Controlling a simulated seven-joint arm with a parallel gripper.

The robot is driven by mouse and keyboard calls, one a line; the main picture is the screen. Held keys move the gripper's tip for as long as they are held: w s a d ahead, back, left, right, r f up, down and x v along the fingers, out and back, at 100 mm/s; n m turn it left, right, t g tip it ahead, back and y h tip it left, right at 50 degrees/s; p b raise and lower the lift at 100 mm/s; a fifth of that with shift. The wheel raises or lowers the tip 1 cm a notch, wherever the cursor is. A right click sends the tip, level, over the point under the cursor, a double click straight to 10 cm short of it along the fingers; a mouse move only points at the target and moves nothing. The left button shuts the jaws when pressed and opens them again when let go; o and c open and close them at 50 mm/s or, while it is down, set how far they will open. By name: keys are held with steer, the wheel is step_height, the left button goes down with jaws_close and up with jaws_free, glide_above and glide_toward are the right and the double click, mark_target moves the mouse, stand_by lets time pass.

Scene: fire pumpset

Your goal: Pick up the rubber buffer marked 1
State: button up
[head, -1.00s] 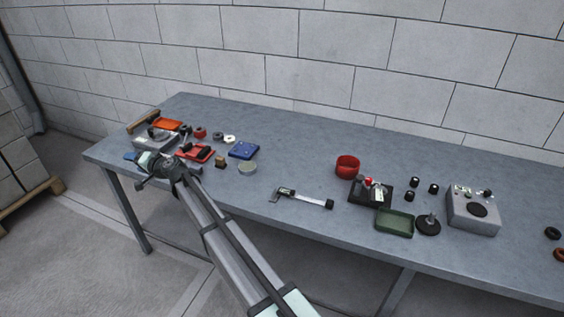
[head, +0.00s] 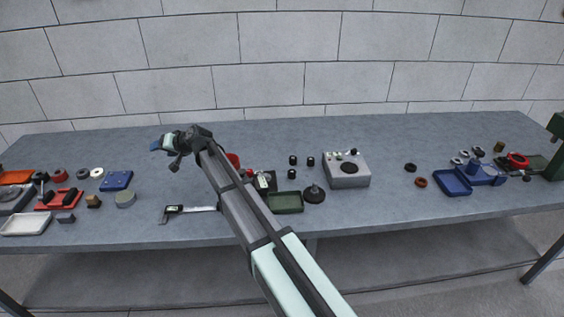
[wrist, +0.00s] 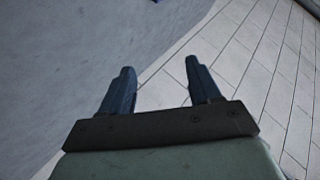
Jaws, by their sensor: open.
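Several small black cylinders (head: 292,160) stand on the bench just left of the grey box; they may be the rubber buffers, but no number can be read at this size. My gripper (head: 157,147) is raised over the back left part of the bench, well left of them. In the wrist view my gripper (wrist: 159,70) has its two dark fingers spread, with nothing between them.
The grey box (head: 347,170) with a black disc, a green tray (head: 285,203), a round black part (head: 314,195) and a caliper (head: 190,209) lie on the bench. Red and blue trays with small parts sit left. My arm partly covers the red bowl (head: 233,160).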

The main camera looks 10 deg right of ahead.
steer(key=w+d+m+t+h, duration=0.1)
steer(key=w+d+h, duration=0.1)
steer(key=d, duration=1)
steer(key=w+d+h, duration=0.1)
steer(key=w+d, duration=0.2)
steer(key=d, duration=0.8)
step_height(320, 180, up, 2)
steer(key=r+n+g+h, duration=0.1)
steer(key=n+g+h, duration=0.65)
steer(key=n, duration=0.95)
glide_above(311, 159)
step_height(311, 159, down, 14)
steer(key=shift+f, duration=0.1)
steer(key=c, duration=1.1)
